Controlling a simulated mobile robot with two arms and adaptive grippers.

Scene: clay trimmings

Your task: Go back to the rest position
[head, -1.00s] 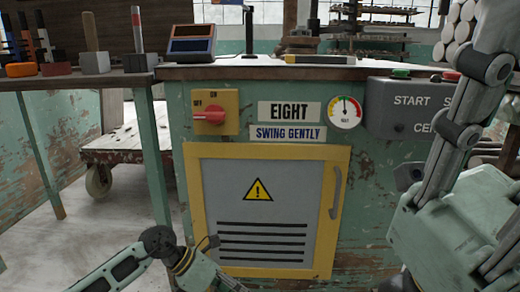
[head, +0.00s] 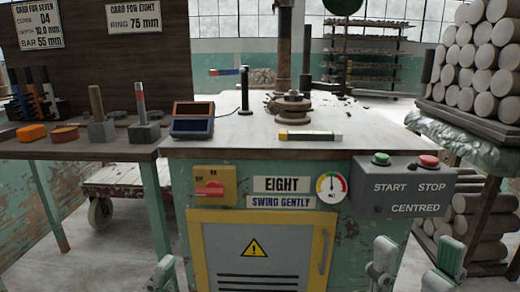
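My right gripper (head: 416,266) shows at the bottom right, in front of the green machine cabinet. Its two green fingers are spread well apart, with nothing visible between them. Of my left gripper (head: 163,274), only a green part shows at the bottom edge, left of the cabinet door. The rest of it is below the picture, so its opening cannot be told. Neither gripper appears to touch the cabinet.
The worn green cabinet (head: 180,243) has a red switch (head: 210,189), a dial (head: 331,187) and a START/STOP box (head: 402,186). A worktop with tools (head: 90,150) stands left. Stacked pale cylinders (head: 480,60) stand right. Floor shows at lower left.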

